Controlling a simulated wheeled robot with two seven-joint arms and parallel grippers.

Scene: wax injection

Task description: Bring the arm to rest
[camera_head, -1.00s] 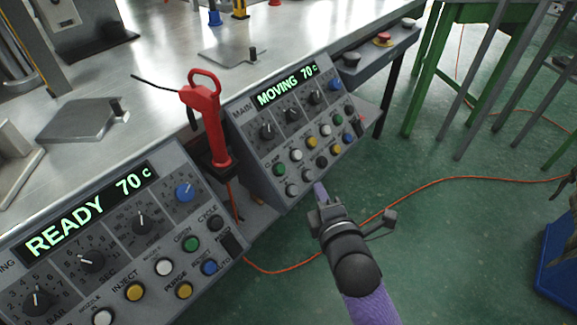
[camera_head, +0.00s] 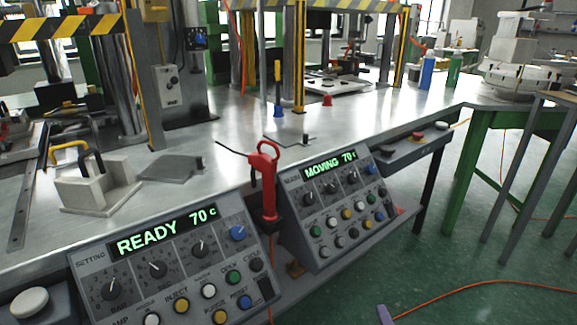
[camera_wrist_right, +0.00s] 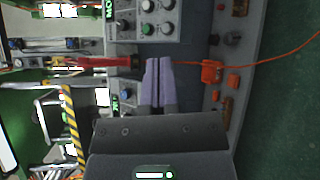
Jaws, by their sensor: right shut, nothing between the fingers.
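My right gripper (camera_wrist_right: 158,68) shows its two purple fingers pressed together in the right wrist view, with nothing between them. In the head view only a purple tip of the right gripper (camera_head: 384,314) shows at the bottom edge, over the green floor and in front of the panels. It is apart from the bench and the controls. The rest of the right arm is cut off below the frame. My left gripper is in neither view.
The left panel (camera_head: 165,262) reads READY 70 C and the right panel (camera_head: 330,205) reads MOVING 70 C. A red-handled tool (camera_head: 268,180) stands upright between them. The metal bench (camera_head: 225,135) lies behind. An orange cable (camera_head: 470,288) crosses the open floor.

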